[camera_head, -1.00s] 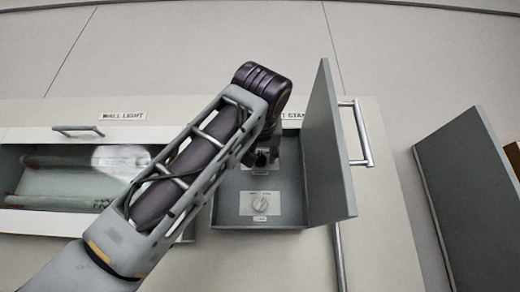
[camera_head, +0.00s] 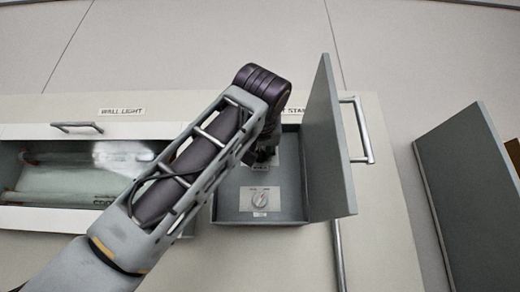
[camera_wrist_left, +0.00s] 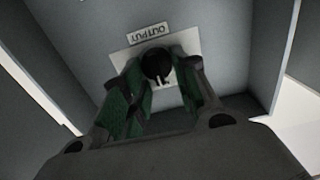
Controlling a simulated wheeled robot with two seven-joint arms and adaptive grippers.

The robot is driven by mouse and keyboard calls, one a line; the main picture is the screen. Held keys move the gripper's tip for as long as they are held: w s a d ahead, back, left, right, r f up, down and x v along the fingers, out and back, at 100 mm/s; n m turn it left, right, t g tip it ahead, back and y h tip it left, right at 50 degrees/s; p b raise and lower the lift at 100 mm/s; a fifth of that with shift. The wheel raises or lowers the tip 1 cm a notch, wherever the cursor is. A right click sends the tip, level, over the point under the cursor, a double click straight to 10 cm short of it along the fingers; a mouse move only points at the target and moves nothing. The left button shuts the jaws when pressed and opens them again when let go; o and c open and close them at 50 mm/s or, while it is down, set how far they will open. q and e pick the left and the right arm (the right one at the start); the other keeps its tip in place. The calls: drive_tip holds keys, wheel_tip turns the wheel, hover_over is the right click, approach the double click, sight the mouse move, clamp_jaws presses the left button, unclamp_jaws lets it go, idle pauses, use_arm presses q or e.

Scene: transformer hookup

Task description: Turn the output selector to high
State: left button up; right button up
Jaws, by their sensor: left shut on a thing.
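The output selector (camera_wrist_left: 157,64) is a dark round knob on a pale plate, under an OUTPUT label (camera_wrist_left: 150,33) that appears upside down in the left wrist view. It sits inside a grey open box (camera_head: 230,200). My left gripper (camera_wrist_left: 160,84) has its green-padded fingers on either side of the knob and is shut on it. In the head view my left gripper (camera_head: 263,155) reaches into the upper part of the box, and my arm and gripper largely hide the selector. Its setting cannot be read. My right gripper is not in view.
A second knob (camera_head: 260,200) on a pale plate sits lower in the box. The box's grey door (camera_head: 330,150) stands open on the right, beside a metal handle (camera_head: 357,130). A dark panel (camera_head: 470,200) stands far right.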

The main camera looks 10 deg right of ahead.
use_arm(q)
drive_tip(key=shift+m+p, duration=0.3)
drive_tip(key=shift+m, duration=0.2)
drive_tip(key=m, duration=0.2)
drive_tip(key=m+p, duration=0.2)
drive_tip(key=m, duration=0.1)
drive_tip(key=shift+d+m, duration=0.3)
drive_tip(key=shift+s+d+f+m, duration=0.1)
drive_tip(key=shift+m, duration=0.7)
drive_tip(key=shift+m+p, duration=0.35)
drive_tip(key=shift+m, duration=0.05)
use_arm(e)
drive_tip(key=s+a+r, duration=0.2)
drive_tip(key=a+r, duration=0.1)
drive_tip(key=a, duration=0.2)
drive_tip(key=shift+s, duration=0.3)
